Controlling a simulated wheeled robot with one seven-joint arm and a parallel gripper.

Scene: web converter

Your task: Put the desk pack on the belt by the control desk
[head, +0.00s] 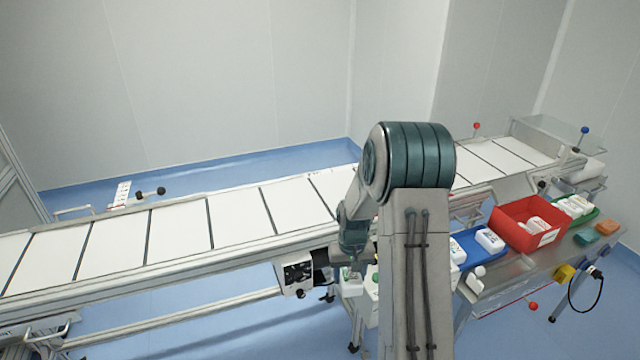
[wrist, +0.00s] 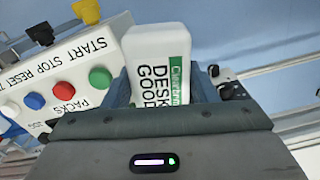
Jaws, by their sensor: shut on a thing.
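The desk pack (wrist: 162,60) is a white block with a green strip and the words "DESK GOOD", partly cut off. In the wrist view my gripper (wrist: 163,90) is shut on it, one finger on each side. In the head view my gripper (head: 352,262) hangs at the near side of the belt (head: 180,237), low beside my arm; the pack is hard to make out there. The control desk (wrist: 75,62) is a white box with green, red and blue buttons, left of the pack in the wrist view. My arm hides most of it in the head view.
A steel bench on the right holds a red bin (head: 522,222), a blue tray (head: 468,248) with white packs, and a green tray (head: 585,216). A dark-fronted box (head: 298,273) hangs on the belt's near side. The visible belt panels are bare.

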